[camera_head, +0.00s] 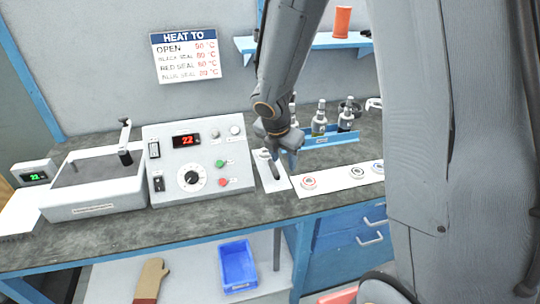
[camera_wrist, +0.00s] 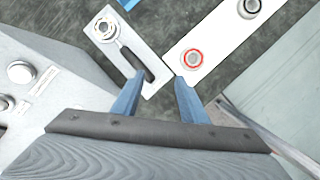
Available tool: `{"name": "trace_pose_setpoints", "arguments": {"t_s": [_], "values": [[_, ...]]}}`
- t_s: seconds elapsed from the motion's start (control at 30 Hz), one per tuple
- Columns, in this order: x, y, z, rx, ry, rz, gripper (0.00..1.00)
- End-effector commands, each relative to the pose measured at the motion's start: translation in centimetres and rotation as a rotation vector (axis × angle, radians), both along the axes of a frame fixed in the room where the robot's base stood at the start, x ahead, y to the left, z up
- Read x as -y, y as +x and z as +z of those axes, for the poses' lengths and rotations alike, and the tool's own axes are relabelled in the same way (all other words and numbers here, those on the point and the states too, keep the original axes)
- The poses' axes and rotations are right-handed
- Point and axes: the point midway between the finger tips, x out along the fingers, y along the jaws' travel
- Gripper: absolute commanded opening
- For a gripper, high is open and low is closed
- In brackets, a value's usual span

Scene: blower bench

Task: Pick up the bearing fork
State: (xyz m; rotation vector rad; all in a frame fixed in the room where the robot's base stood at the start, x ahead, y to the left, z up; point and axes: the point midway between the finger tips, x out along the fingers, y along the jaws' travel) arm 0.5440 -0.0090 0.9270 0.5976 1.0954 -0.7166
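The bearing fork (camera_wrist: 134,62) lies on a small white plate (camera_wrist: 122,65). It has a dark handle, and its far end meets a round metal ring (camera_wrist: 105,28). In the head view the fork (camera_head: 273,168) is small and partly hidden by my arm. My gripper (camera_wrist: 159,80) is open with nothing between its blue fingers. The handle's near end shows just beside the left fingertip, between the two fingers in the picture. I cannot tell the height gap. In the head view my gripper (camera_head: 288,158) is just above the plate's right side.
A white strip with a red-ringed seal (camera_head: 308,183) and other seals lies to the right. The control box (camera_head: 200,160) reading 22 stands close on the left. Bottles in a blue rack (camera_head: 330,138) stand behind.

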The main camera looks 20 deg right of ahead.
Motion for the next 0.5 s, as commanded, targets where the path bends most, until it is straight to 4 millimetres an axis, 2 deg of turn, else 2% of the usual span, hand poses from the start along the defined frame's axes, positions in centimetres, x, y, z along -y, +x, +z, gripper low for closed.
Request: {"name": "trace_pose_setpoints", "arguments": {"t_s": [0.1,0.2,0.33,0.5], "values": [[-1.3,2.7,0.2,-0.039,-0.116,0.385,0.39],[-2.3,4.4,0.0,-0.063,-0.194,0.631,0.39],[-3.0,5.5,-0.3,-0.082,-0.256,0.817,0.39],[-3.1,6.4,-1.5,-0.090,-0.278,0.884,0.39]]}}
